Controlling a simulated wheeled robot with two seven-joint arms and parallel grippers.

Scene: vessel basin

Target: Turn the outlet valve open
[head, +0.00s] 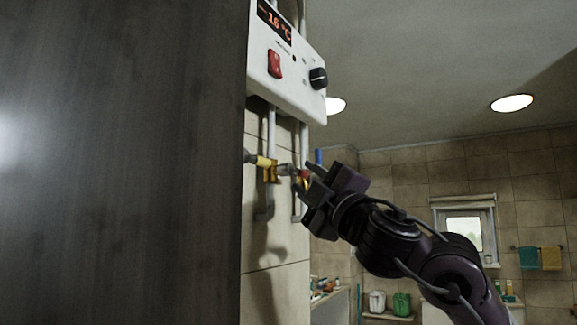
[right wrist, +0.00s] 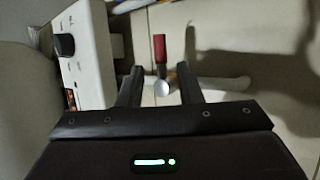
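A valve with a red handle (right wrist: 159,48) and a round silver end (right wrist: 161,88) shows in the right wrist view, under the white heater; I cannot tell from a label whether it is the outlet valve. My right gripper (right wrist: 160,86) is open, its two dark fingers on either side of the silver end with gaps visible. In the head view the right gripper (head: 308,182) is beside the pipes and partly hides the red part. A yellow-handled valve (head: 266,162) is to its left and a blue handle (head: 319,157) just above it. My left gripper is not in view.
The white heater (head: 286,62) hangs above, with a red switch (head: 275,64), a black knob (head: 319,78) and a lit display (head: 274,20). Vertical pipes (head: 270,130) run down the tiled wall. A dark panel (head: 120,160) fills the left. Open room lies to the right.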

